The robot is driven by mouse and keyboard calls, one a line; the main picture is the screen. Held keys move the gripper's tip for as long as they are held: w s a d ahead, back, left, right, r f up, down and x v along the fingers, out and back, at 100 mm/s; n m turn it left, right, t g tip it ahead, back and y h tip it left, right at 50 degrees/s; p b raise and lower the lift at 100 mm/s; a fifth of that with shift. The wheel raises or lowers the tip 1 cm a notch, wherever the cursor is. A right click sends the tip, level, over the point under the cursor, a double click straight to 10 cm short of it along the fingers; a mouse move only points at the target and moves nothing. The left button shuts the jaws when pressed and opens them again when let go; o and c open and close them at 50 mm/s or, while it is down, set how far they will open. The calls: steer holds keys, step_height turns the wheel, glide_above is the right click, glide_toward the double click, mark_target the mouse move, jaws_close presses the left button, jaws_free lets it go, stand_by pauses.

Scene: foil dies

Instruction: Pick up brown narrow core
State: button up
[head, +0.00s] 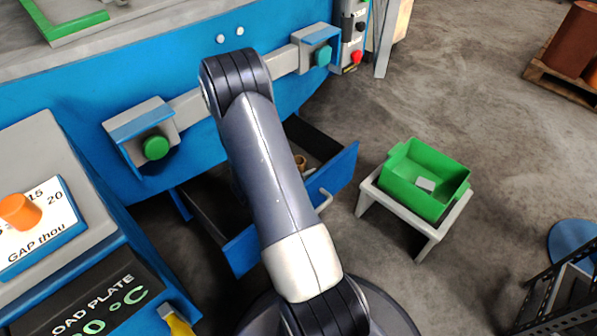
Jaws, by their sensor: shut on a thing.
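My arm reaches up across the middle of the head view, over an open blue drawer (342,172) under the blue machine. My gripper does not show; the arm hides whatever is below its far end. A small brown core-like piece (300,161) shows inside the right part of the drawer, just right of my arm. It is too small to tell whether it is the narrow one. Much of the drawer's inside is dark or hidden behind my arm.
A green bin (453,190) with a small grey block (426,185) in it stands on a low grey stand (408,218) to the right. A black rack (560,300) is at bottom right. Open concrete floor lies around the stand.

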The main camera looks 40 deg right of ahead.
steer(key=shift+c, duration=1.4)
steer(key=shift+r, duration=0.1)
